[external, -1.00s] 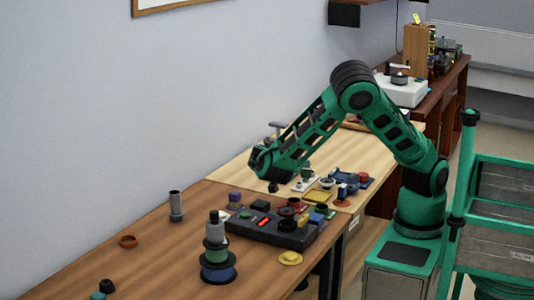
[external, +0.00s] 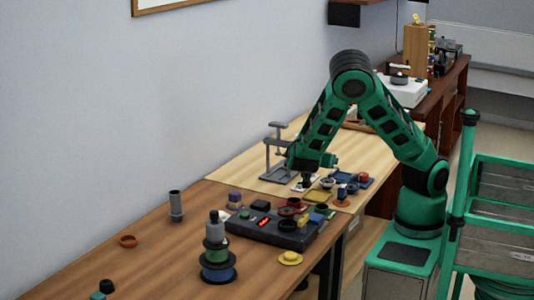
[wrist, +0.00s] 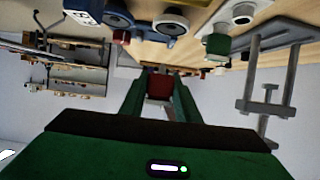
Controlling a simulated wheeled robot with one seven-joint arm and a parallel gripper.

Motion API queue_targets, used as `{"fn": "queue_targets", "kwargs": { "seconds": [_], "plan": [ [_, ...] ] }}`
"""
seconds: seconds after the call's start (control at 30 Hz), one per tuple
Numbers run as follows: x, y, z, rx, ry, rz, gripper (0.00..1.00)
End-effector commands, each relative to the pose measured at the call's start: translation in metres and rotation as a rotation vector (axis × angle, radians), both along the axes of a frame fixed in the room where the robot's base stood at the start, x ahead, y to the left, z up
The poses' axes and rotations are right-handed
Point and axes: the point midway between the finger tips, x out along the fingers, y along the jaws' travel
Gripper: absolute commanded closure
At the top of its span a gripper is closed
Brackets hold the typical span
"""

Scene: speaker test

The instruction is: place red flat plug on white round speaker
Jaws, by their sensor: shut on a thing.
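My gripper (external: 307,180) points down over the light part of the bench, among the small parts. In the wrist view my gripper (wrist: 160,92) is shut on a red piece, which I take to be the red flat plug (wrist: 160,81). The plug is hidden in the external view. A white round piece with a dark centre, likely the white round speaker (wrist: 170,23), shows beyond the fingers in the wrist view. In the external view it seems to be the white-rimmed round piece (external: 327,184) just right of my gripper. I cannot tell the height of the plug above the bench.
A grey clamp-like stand (external: 277,158) is close on the left of my gripper. A yellow block (external: 319,196) and a blue tray (external: 364,181) with a red knob are nearby. A dark control box (external: 275,229) stands in front.

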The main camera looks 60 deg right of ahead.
Motion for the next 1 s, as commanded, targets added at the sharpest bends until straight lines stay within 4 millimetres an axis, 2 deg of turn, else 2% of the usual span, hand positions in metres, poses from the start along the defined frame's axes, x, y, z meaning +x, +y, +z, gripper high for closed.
{"fn": "queue_targets", "kwargs": {
  "seconds": [0.1, 0.23, 0.43, 0.7, 1.0],
  "plan": [
    [0.004, -0.017, -0.011, -0.001, 0.002, -0.002, 0.92],
    [0.007, -0.026, -0.016, 0.000, 0.001, 0.000, 0.92],
    [0.007, -0.028, -0.026, -0.002, 0.001, 0.000, 0.92],
    [0.007, -0.028, -0.056, -0.002, 0.002, 0.001, 0.92],
    [0.007, -0.027, -0.058, 0.001, 0.001, 0.000, 0.92]
  ]
}}
